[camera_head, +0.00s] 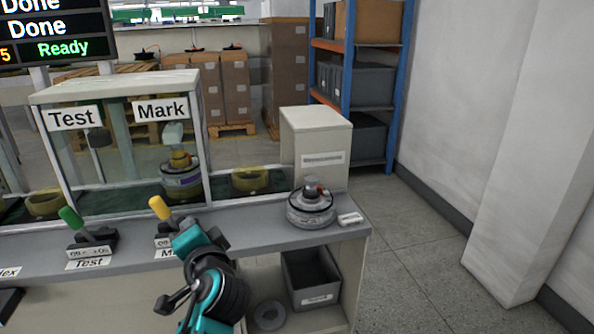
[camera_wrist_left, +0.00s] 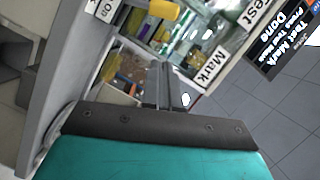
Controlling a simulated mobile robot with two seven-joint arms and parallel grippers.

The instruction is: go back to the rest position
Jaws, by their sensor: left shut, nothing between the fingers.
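My left gripper (camera_head: 172,303) is at the lower middle of the head view, in front of the bench's front edge. In the left wrist view its two fingers (camera_wrist_left: 165,88) are together with nothing between them. The arm curves up toward the yellow-handled Mark lever (camera_head: 160,208); whether they touch is hard to tell. My right gripper shows in neither view.
The grey bench (camera_head: 260,224) carries a green-handled Test lever (camera_head: 80,222), a glass-fronted Test/Mark cabinet (camera_head: 120,90) and a hub motor (camera_head: 311,206). A grey bin (camera_head: 312,275) sits on the shelf below. Open floor (camera_head: 420,270) lies to the right.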

